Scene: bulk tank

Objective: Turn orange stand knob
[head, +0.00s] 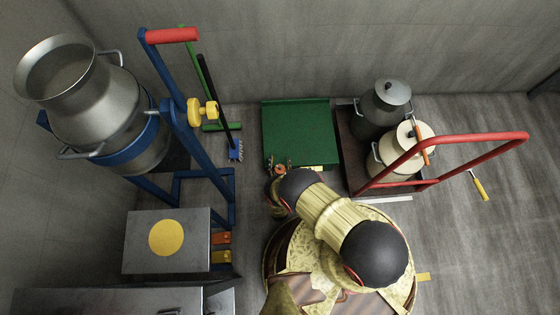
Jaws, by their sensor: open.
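A small orange knob (280,169) shows at the front edge of a green stand (298,128), left of its middle. My gripper (280,163) reaches to it from the front, with one finger on each side of the knob. The gripper is open. I cannot tell whether the fingers touch the knob. The knob is small in this view, and its lower part and mounting are hidden by my gripper and wrist.
At left a blue frame (190,140) with a yellow knob (203,111) holds a metal can (115,105). Right of the green stand is a red-handled cart (460,143) with a dark can (385,105) and a cream can (405,155).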

